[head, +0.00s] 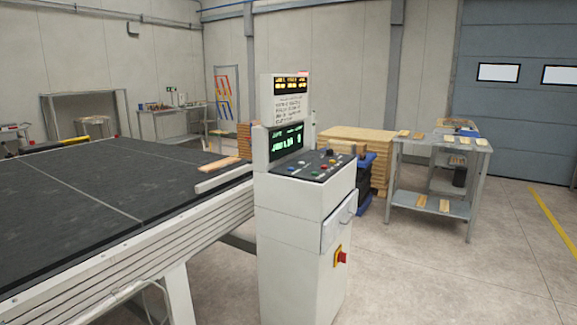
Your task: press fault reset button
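A white control console (300,215) stands in the middle of the head view, at the end of the conveyor. Its sloped top panel (315,167) carries several small coloured buttons, too small to read their labels. I cannot tell which one is the fault reset button. A green-lit display (286,141) sits behind the panel, and an amber-lit sign (290,84) is above it. A red knob on a yellow plate (341,257) is on the console's right side. Neither of my grippers is in view.
A dark-topped conveyor (90,205) fills the left, with a wooden board (220,163) on it. A grey metal table (442,147) with wood pieces and a stack of boards (350,137) stand behind right. The floor (440,280) to the console's right is clear.

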